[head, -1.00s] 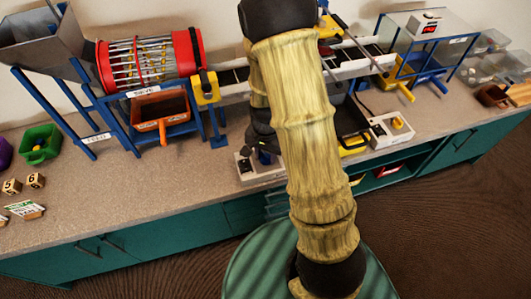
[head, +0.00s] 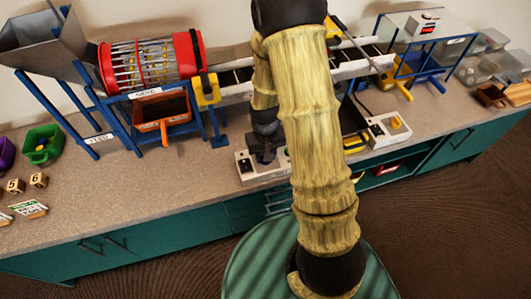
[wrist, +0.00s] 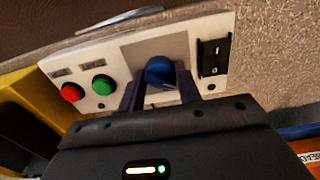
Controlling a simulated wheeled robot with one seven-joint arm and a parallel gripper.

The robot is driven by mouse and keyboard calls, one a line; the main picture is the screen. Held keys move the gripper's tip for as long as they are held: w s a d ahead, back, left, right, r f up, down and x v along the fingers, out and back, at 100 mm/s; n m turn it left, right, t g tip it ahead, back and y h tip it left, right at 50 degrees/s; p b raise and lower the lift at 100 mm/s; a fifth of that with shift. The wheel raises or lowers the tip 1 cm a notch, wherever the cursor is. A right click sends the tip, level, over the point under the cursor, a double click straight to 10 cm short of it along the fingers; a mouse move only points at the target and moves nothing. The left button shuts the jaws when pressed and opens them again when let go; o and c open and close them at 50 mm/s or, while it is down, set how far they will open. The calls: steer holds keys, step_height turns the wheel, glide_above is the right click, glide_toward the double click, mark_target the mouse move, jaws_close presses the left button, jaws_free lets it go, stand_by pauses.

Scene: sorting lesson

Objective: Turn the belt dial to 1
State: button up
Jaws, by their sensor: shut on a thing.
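The belt dial (wrist: 158,71) is a blue knob on a pale control box (wrist: 118,66) in the wrist view. My gripper (wrist: 160,88) has its two dark fingers on either side of the dial and is shut on it. The dial's marks and pointer are hidden or too small to read. In the head view the control box (head: 245,169) stands on the counter below the conveyor, partly behind my arm. My gripper (head: 264,155) is over it there, and the dial cannot be made out.
On the box, a red button (wrist: 71,92) and a green button (wrist: 103,84) lie left of the dial, and a black switch (wrist: 213,58) lies right. A second control box (head: 389,130) stands to the right. The counter front left of the box is clear.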

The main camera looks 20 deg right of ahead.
steer(key=shift+w+r, duration=0.1)
steer(key=shift+w, duration=0.05)
steer(key=o, duration=1)
steer(key=shift+c, duration=0.2)
step_height(320, 180, up, 17)
steer(key=p, duration=0.1)
steer(key=shift+r+p, duration=0.15)
steer(key=shift+p, duration=0.2)
steer(key=s+r+t+p, duration=0.2)
steer(key=s+r+p, duration=0.6)
steer(key=r+p, duration=0.1)
steer(key=shift+s+r+t, duration=0.3)
steer(key=shift+s+r, duration=0.05)
steer(key=shift+r, duration=0.45)
